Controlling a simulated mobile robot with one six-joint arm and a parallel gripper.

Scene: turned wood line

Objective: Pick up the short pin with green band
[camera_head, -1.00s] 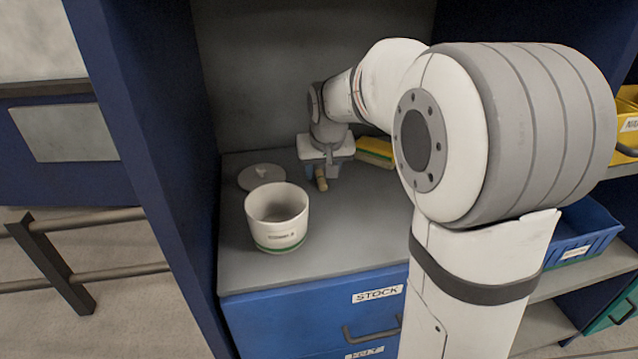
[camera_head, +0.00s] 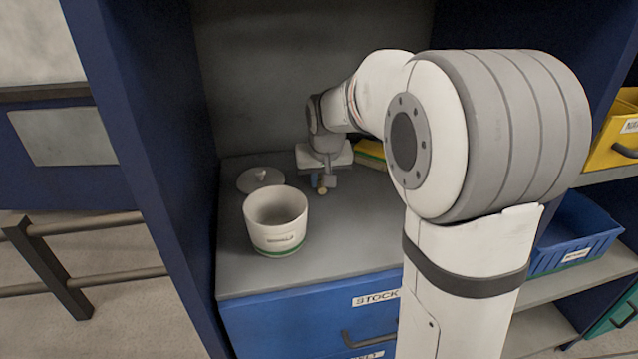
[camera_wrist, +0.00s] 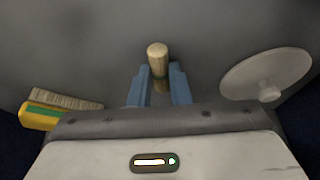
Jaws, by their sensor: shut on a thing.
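The short pin (camera_wrist: 157,54) is a pale wooden cylinder. I cannot tell whether the pin touches the worktop.
A white pot (camera_head: 276,222) with a green stripe stands at the left on the worktop (camera_head: 345,235). A round grey lid (camera_head: 260,180) with a knob lies behind it. A yellow and green brush (camera_wrist: 42,115) lies beside my gripper. Blue side panels bound the bay.

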